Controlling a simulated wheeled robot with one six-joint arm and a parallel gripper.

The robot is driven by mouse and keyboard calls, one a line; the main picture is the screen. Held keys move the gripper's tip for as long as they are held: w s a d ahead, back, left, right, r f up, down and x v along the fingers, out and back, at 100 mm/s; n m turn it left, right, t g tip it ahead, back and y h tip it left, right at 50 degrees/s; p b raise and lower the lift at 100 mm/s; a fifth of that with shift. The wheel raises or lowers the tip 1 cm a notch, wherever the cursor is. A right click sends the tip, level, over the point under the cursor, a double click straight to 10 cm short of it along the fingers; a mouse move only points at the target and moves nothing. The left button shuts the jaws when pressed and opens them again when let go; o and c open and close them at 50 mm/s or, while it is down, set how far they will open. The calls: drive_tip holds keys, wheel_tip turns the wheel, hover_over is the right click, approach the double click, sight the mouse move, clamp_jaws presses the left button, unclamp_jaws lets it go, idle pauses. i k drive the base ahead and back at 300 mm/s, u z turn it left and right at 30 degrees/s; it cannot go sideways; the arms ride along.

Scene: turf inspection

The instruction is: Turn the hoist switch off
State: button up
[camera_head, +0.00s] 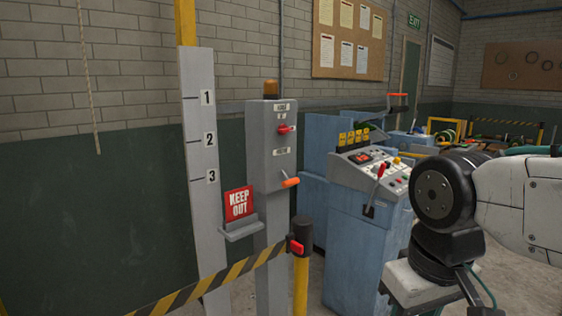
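A grey control post (265,220) stands left of centre, with an amber lamp (271,89) on top. On its box are a red handle (286,129) and, lower down, an orange-red lever (290,182). Small white labels sit around the red handle, but they are too small to read. I cannot tell which of the two controls is the hoist switch, nor its setting. My arm shows at the right edge, to the right of the post and well apart from it. My gripper is not clearly visible.
A yellow-black barrier belt (215,285) runs in front of the post to a black-topped yellow stanchion (301,255). A red KEEP OUT sign (239,203) sits on a small ledge. A blue console (360,240) with a red lever stands right of the post, near my arm.

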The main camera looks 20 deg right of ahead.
sight(282, 129)
drive_tip(key=u, duration=0.5)
drive_tip(key=i, duration=1)
drive_tip(key=z, duration=0.3)
